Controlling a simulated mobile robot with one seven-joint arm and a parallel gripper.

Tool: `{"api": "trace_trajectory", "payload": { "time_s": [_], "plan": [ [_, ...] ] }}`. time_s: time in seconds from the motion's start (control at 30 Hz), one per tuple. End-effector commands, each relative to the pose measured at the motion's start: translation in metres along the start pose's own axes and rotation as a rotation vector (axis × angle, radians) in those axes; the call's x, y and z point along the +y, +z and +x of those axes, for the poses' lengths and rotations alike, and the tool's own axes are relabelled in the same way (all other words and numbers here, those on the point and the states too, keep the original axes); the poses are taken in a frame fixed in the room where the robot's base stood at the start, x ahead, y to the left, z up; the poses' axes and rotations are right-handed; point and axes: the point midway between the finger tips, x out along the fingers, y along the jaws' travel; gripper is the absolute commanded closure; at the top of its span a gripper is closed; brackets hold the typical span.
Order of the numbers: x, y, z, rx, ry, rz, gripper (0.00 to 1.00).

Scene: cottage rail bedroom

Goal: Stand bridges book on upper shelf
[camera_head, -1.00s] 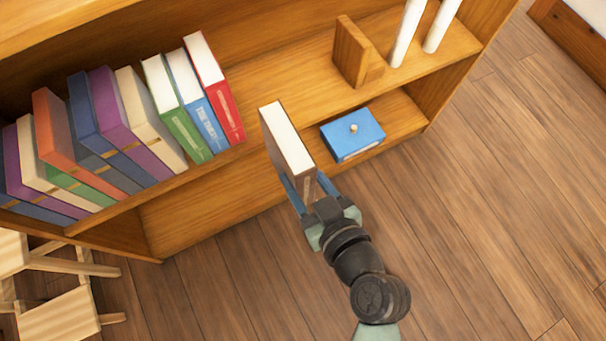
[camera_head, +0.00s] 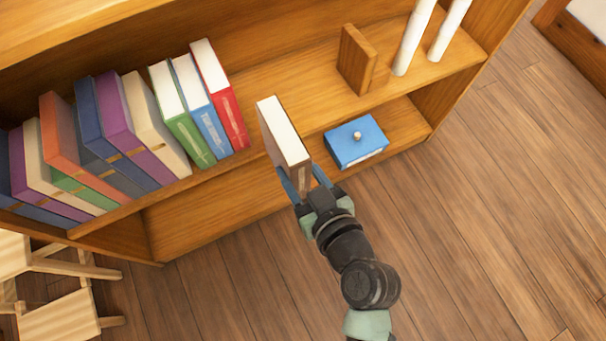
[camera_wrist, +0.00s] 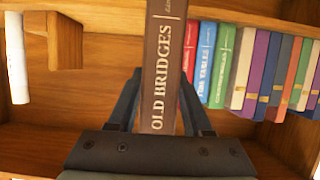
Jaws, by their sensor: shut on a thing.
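The bridges book (camera_head: 285,135) is brown with pale pages, and its spine reads "OLD BRIDGES" in the wrist view (camera_wrist: 163,65). My gripper (camera_head: 306,183) is shut on the lower part of its spine side; the two fingers (camera_wrist: 160,105) flank the book in the wrist view. The book is upright and held at the front of the upper shelf (camera_head: 290,85), to the right of the red book. Whether its bottom touches the shelf is hidden.
A row of several books, ending in a red book (camera_head: 219,95), fills the shelf's left part. A wooden bookend (camera_head: 356,60) and white candles (camera_head: 415,38) stand at right. A blue box (camera_head: 356,142) sits on the lower shelf.

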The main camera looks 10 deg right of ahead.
Motion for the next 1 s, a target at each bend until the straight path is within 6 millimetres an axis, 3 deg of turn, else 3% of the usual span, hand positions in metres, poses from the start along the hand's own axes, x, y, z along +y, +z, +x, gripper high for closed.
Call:
{"api": "trace_trajectory", "payload": {
  "time_s": [1.0],
  "plan": [
    [0.000, -0.031, 0.072, 0.008, 0.000, -0.001, 1.00]
  ]
}}
